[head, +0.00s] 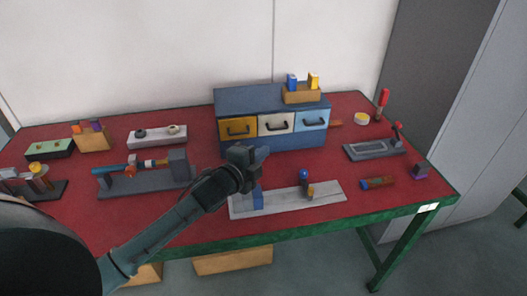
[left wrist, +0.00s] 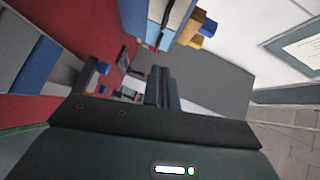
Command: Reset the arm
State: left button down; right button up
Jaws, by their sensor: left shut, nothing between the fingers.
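My left arm comes in from the lower left in the head view. My left gripper (head: 258,157) is shut and empty. It is above the red table, in front of the blue drawer cabinet and over the left end of a pale board. In the left wrist view the two fingers of the gripper (left wrist: 162,72) lie together with nothing visible between them. My right gripper is not in either view.
The red table (head: 210,232) has a green edge. The blue cabinet (head: 240,96) has yellow, white and light blue drawers. The pale board (head: 325,193) carries a blue block and a blue-topped knob. A grey fixture (head: 140,183) stands left.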

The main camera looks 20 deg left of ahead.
pick_arm(q)
jog(key=s+d+f+n, duration=0.1)
jog(key=s+f+n, duration=0.1)
jog(key=s+f, duration=0.1)
jog(key=s+d+f+n+g, duration=0.1)
jog(key=s+d+f+n, duration=0.1)
jog(key=s+f, duration=0.1)
jog(key=s+d+f+n+g, duration=0.1)
jog(key=s+f+n, duration=0.1)
jog(key=s+f, duration=0.1)
jog(key=shift+s+d+f, duration=0.2)
jog(key=shift+s, duration=0.15)
jog(key=shift+s+d+f, duration=0.15)
jog(key=shift+s, duration=0.2)
jog(key=s+d+f+n+g, duration=0.1)
jog(key=s+d+f+n, duration=0.1)
jog(key=s, duration=0.5)
jog(key=s+d+f+n+g, duration=0.2)
jog(key=s+f+n, duration=0.3)
jog(key=s+n, duration=0.2)
jog(key=shift+s, duration=0.65)
